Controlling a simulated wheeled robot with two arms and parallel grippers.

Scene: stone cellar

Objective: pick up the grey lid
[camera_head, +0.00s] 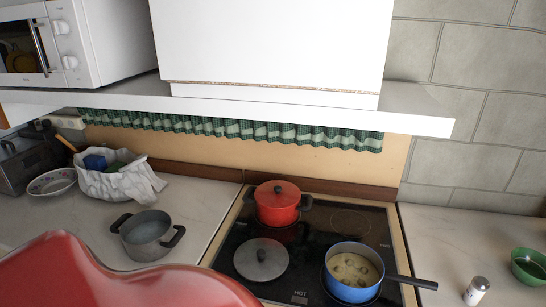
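The grey lid (245,262) is round and flat with a dark knob in its middle. It lies on the front left part of the black cooktop (215,262), in front of the red pot (279,208) and to the left of the blue saucepan (354,291). Nothing covers its top. A grey pot (147,246) with two dark handles stands open on the counter to the left of the cooktop. Neither of my grippers shows in this view. A large, smooth red shape fills the lower left corner, close to the camera.
The blue saucepan holds pale food, and its dark handle points right. The red pot has a red lid. A shaker (477,290) and green bowl (530,266) stand at right. A white shelf (300,113) overhangs the back. A cloth bag (118,183) sits back left.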

